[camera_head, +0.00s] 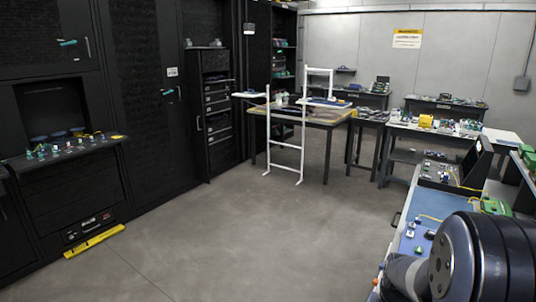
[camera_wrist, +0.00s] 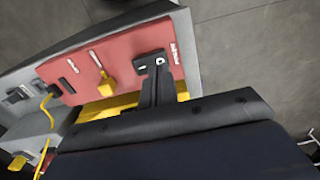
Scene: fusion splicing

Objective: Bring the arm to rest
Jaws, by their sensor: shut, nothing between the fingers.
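My gripper (camera_wrist: 155,80) shows in the wrist view as narrow black fingers reaching up from a wide dark body along the bottom. The fingers are shut and empty. They appear in front of a red panel (camera_wrist: 125,65) with a yellow-handled item on it; I cannot tell the gap between them. In the head view a thick dark and grey link of my arm fills the lower right corner, over the near end of a workbench (camera_head: 405,245). My gripper does not show there.
A white frame stand (camera_head: 285,145) is on the floor before a dark table (camera_head: 325,117). Black cabinets (camera_head: 145,95) line the left. Benches with small parts (camera_head: 440,130) stand right and back. The middle floor is clear. A yellow cable (camera_wrist: 47,120) lies left in the wrist view.

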